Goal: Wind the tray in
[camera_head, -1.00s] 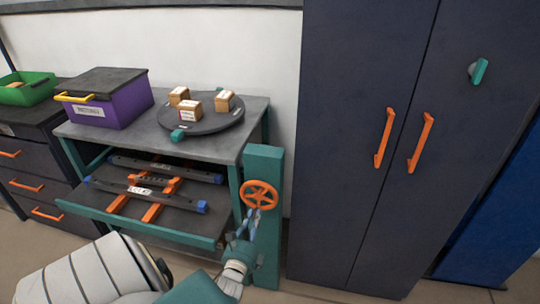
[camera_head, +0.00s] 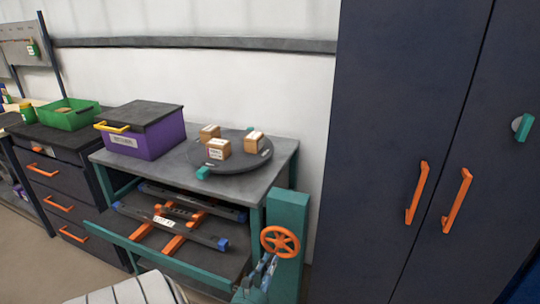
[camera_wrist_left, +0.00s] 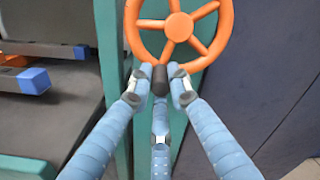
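The tray (camera_head: 140,249) is a dark shelf with a teal front rim, sticking out from under a grey-topped table. Blue-ended dark bars and orange pieces lie on it. An orange handwheel (camera_head: 280,242) is mounted on a teal post (camera_head: 290,212) at the table's right side. My left gripper (camera_head: 269,262) is at the wheel's lower edge. In the left wrist view, its blue fingers (camera_wrist_left: 159,82) close around a dark knob (camera_wrist_left: 160,76) at the bottom of the wheel (camera_wrist_left: 180,27). My right gripper is out of view.
On the table (camera_head: 268,175), a round dark turntable (camera_head: 240,163) carries small boxes, beside a purple bin (camera_head: 155,140). Dark drawers (camera_head: 62,185) stand to the left. A tall dark cabinet (camera_head: 400,120) with orange handles stands close to the right of the post.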

